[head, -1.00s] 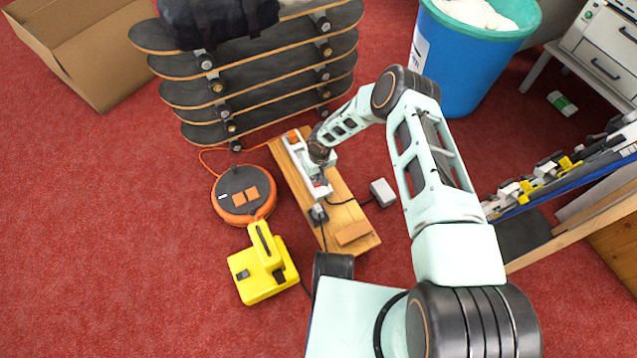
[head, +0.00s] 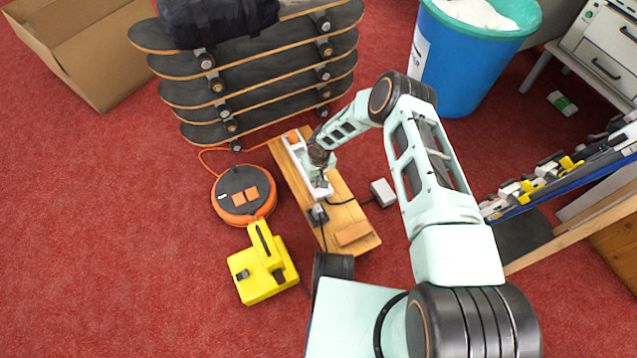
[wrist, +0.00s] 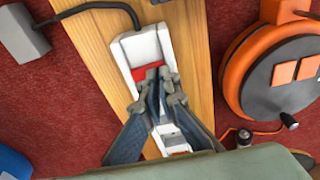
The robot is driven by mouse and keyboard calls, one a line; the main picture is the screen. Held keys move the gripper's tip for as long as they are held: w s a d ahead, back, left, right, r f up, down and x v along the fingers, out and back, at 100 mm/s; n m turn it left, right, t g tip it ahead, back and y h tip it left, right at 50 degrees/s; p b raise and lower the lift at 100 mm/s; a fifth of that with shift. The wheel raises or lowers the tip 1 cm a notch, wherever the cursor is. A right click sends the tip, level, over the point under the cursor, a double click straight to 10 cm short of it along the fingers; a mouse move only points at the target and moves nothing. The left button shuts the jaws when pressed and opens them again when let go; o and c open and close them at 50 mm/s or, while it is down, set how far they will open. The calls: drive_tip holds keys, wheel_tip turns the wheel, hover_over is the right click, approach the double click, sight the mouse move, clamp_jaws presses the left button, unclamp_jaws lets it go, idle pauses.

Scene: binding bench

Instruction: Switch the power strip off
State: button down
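The white power strip (head: 294,149) lies along a wooden board (head: 348,215) on the red carpet. It also shows in the wrist view (wrist: 143,46), with a plug and black cable at its far end and a red switch (wrist: 143,72) just beyond my fingertips. My gripper (wrist: 157,78) is over the strip with its fingertips close together, at the near edge of the red switch. I see nothing held between them. Whether the tips touch the switch cannot be told, and the fingers hide part of the strip. In the head view my gripper (head: 320,178) hides the strip's middle.
An orange cable reel (head: 243,193) and a yellow device (head: 262,266) stand left of the board. A grey adapter (head: 383,192) lies to its right. Stacked skateboards (head: 262,65) stand behind, and a blue bin (head: 465,60) stands back right. Carpet at the left is clear.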

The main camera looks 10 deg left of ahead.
drive_tip(key=shift+d, duration=0.1)
wheel_tip(320, 180, up, 7)
drive_tip(key=p, duration=0.4)
idle(0.3)
idle(0.5)
